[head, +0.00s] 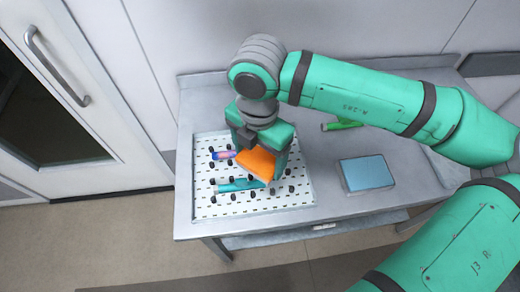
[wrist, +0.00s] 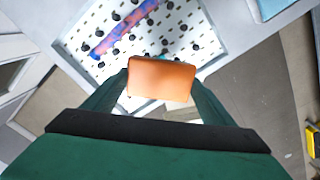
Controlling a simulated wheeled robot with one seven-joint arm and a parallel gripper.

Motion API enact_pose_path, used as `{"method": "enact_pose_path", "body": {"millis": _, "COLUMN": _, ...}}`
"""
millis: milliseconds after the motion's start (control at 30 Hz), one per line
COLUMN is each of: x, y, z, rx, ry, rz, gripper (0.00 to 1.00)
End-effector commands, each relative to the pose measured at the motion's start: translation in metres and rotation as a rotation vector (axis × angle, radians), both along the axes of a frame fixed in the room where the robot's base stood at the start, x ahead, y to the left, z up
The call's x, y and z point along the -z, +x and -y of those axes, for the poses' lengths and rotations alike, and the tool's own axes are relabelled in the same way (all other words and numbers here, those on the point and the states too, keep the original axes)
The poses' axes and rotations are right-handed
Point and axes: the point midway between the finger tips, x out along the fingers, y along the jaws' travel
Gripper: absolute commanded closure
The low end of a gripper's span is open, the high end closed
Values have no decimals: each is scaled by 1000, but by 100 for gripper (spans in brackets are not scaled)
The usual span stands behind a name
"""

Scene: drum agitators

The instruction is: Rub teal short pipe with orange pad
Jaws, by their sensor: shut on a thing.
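The orange pad (head: 256,163) is held between the fingers of my gripper (head: 262,152) over the white pegboard (head: 220,145). It also shows in the wrist view (wrist: 161,79), clasped between the two green fingers. The teal short pipe (head: 240,185) lies on the pegboard among black pegs, just below the pad in the head view. I cannot tell whether pad and pipe touch. In the wrist view the pad hides nearly all of the teal pipe, with a small teal bit (wrist: 164,56) showing at its far edge.
A purple, red and blue pipe (head: 223,155) lies on the pegboard, left of the pad. A green part (head: 342,125) lies on the grey table (head: 325,180) behind. A blue-topped block (head: 367,172) stands at right. Black pegs stick up around the pipes.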

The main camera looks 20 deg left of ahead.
Motion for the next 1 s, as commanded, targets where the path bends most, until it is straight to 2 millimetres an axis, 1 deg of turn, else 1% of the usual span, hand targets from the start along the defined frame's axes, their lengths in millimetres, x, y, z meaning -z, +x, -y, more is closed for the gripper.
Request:
{"method": "enact_pose_path", "body": {"millis": 133, "x": -13, "y": 0, "z": -2, "rx": -5, "ry": -2, "rz": 2, "gripper": 43}}
{"method": "enact_pose_path", "body": {"millis": 300, "x": -21, "y": -1, "z": -4, "rx": -8, "ry": 0, "rz": 1, "gripper": 43}}
{"method": "enact_pose_path", "body": {"millis": 1000, "x": -22, "y": 0, "z": -3, "rx": -6, "ry": 0, "rz": 0, "gripper": 43}}
